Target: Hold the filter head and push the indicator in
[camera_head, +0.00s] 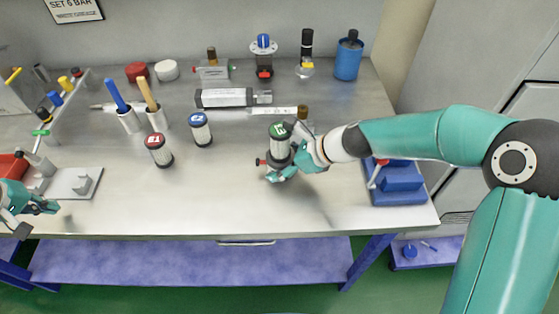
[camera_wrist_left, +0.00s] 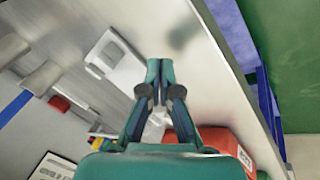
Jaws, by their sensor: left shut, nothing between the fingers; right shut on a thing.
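The filter head (camera_head: 278,154), a dark and pale upright body with a green-marked top, stands right of the table's middle. A small red indicator (camera_head: 258,162) sticks out of its left side. My right gripper (camera_head: 285,172) is shut on the filter head, and its hand covers the right side and lower part. My left gripper (camera_head: 51,208) is shut and empty at the table's left front, far from the filter head. Its closed fingertips also show in the left wrist view (camera_wrist_left: 159,68), over bare metal near a pale plate.
A red-topped canister (camera_head: 158,150) and a blue-topped canister (camera_head: 200,129) stand between my grippers. A pale plate (camera_head: 78,183) and a red bin (camera_head: 11,166) lie near my left gripper. A blue block (camera_head: 400,184) is at the right. The front middle table is clear.

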